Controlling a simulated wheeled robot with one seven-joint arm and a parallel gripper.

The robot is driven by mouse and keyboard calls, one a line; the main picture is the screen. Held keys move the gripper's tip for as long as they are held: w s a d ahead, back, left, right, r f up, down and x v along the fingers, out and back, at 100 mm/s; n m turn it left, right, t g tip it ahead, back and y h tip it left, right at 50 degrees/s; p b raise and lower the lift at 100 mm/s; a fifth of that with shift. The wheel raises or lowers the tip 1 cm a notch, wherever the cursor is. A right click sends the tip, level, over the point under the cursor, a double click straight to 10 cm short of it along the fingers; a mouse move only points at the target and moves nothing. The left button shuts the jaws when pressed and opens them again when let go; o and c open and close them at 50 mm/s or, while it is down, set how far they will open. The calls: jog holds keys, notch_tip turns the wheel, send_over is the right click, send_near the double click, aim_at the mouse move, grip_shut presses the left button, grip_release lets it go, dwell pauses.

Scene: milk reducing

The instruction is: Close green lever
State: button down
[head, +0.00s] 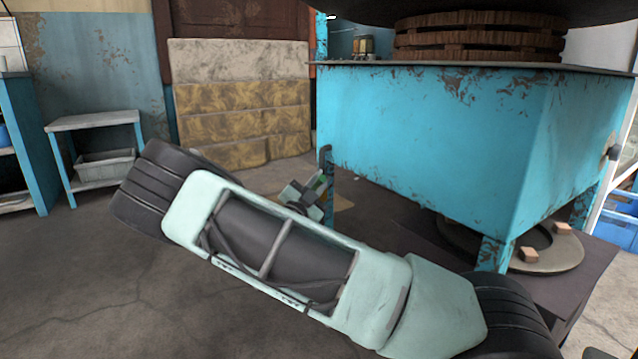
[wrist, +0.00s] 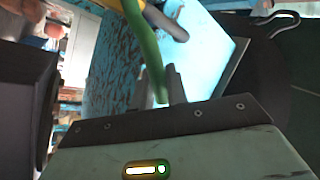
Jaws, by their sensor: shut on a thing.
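The green lever (wrist: 147,42) is a curved green bar running down from the top of the wrist view to between the fingers of my gripper (wrist: 161,88). My gripper is shut on its lower end. A yellow part shows beside the lever's upper end. In the head view my gripper (head: 318,191) is beside the near left leg of the blue machine, with a small bit of green at its fingertips. My arm hides part of the area below, and the lever's far end is out of view.
The large blue machine (head: 425,120) fills the right side, with wooden rings (head: 480,38) on top. A round metal ring (head: 548,262) with small blocks is beneath it. A bench (head: 92,122) with a grey bin stands left. The left floor is clear.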

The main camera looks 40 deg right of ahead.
notch_tip(320, 180, down, 6)
jog(key=s+m+g+h+b, duration=0.1)
jog(key=s+m+g+b, duration=0.1)
jog(key=m+g+b, duration=0.4)
jog(key=shift+a+f+m+g+h, duration=0.25)
jog(key=shift+m+g, duration=1.75)
jog(key=shift+m, duration=2.1)
jog(key=shift+s+a+b, duration=0.1)
jog(key=shift+b, duration=0.2)
jog(key=c, duration=1.5)
grip_release()
jog(key=shift+o, duration=0.2)
jog(key=p+v, duration=0.7)
jog(key=v, duration=1)
jog(key=shift+f, duration=0.2)
jog(key=shift+a+r, duration=0.1)
